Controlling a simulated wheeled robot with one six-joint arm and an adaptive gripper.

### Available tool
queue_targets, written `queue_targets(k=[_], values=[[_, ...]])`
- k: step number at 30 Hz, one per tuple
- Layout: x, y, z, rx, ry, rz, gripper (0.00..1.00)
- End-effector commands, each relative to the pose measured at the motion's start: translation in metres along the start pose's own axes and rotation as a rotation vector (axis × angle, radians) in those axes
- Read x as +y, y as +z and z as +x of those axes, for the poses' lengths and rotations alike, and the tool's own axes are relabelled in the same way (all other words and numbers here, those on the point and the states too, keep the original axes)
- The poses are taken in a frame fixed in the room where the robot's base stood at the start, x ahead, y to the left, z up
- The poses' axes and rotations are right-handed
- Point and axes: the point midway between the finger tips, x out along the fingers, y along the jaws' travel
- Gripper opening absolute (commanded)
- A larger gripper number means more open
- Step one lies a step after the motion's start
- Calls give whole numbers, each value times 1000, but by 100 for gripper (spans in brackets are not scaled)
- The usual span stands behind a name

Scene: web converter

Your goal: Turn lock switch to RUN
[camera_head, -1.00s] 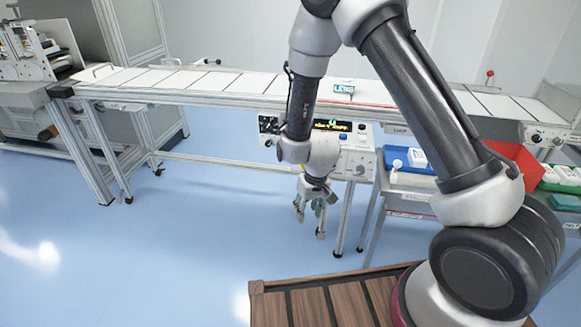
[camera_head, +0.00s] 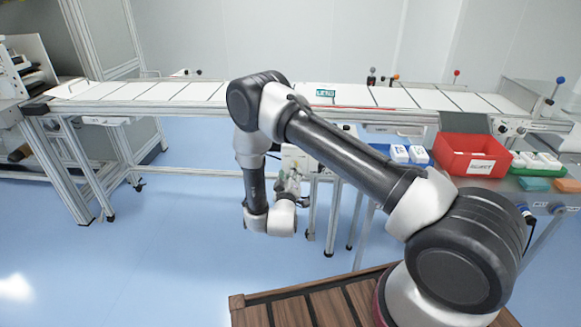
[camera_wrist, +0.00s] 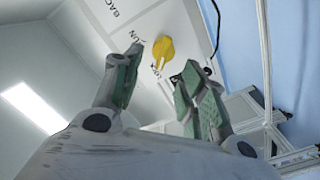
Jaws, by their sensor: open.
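In the wrist view a yellow lock switch (camera_wrist: 163,48) sits on a white panel (camera_wrist: 185,20). Black lettering beside it is partly hidden; "BAC" and "UN" can be read, and the mark by the switch's lower end is unclear. My gripper (camera_wrist: 163,68) is open and empty, its green-padded fingers on either side of the switch in the picture. Whether they touch it cannot be told. In the head view my gripper (camera_head: 290,183) is at the white control box (camera_head: 296,158), which my arm mostly covers; the switch is hidden there.
A long conveyor table (camera_head: 200,92) with white sheets runs above the box. The blue floor (camera_head: 150,250) at left is clear.

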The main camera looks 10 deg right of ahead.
Motion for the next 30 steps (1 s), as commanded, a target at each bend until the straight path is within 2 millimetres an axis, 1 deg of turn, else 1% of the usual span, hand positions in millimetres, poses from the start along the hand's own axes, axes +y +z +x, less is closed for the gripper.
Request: queue_targets(k=[1, 3, 6, 9, 13, 19, 20, 21, 26, 30], values=[[1, 1, 9, -2, 2, 2, 42], [1, 1, 22, -2, 2, 3, 42], [0, 1, 37, -2, 0, 2, 42], [0, 0, 47, -2, -1, 2, 42], [0, 0, 53, -1, -3, 1, 42], [-1, 0, 53, -1, -3, 1, 42], [-1, 0, 53, -1, -3, 1, 40], [-1, 0, 53, -1, -3, 1, 33], [-1, 0, 53, -1, -3, 1, 4], [-1, 0, 53, -1, -3, 2, 3]])
